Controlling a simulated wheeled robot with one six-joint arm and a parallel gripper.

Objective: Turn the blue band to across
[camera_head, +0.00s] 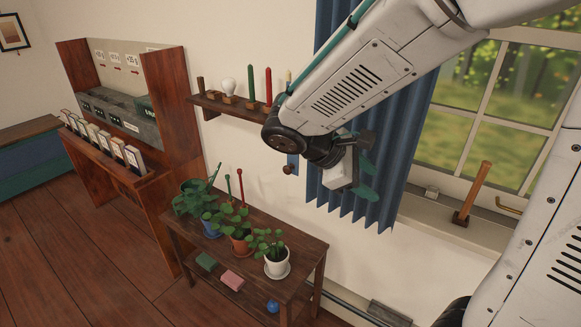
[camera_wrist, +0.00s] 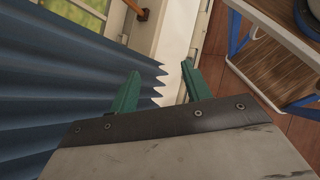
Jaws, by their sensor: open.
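A small blue strip (camera_head: 292,162), which looks like the blue band, hangs upright on the wall at the left edge of the blue curtain (camera_head: 389,130), just above a brown knob (camera_head: 288,170). It is partly behind my arm, and I cannot make out its full shape. My gripper (camera_head: 367,179) is open and empty, with green fingers, in front of the curtain to the right of the strip. In the wrist view, the curtain (camera_wrist: 65,95) fills the left side beside the open fingers (camera_wrist: 161,68). I cannot make out the band there.
A plant bench (camera_head: 308,262) with several potted plants stands below the strip. A wall shelf (camera_head: 228,108) holds pegs and a bulb to its left. A window sill (camera_head: 425,208) with an upright wooden handle (camera_head: 473,190) lies right of the curtain. Floor is clear at lower left.

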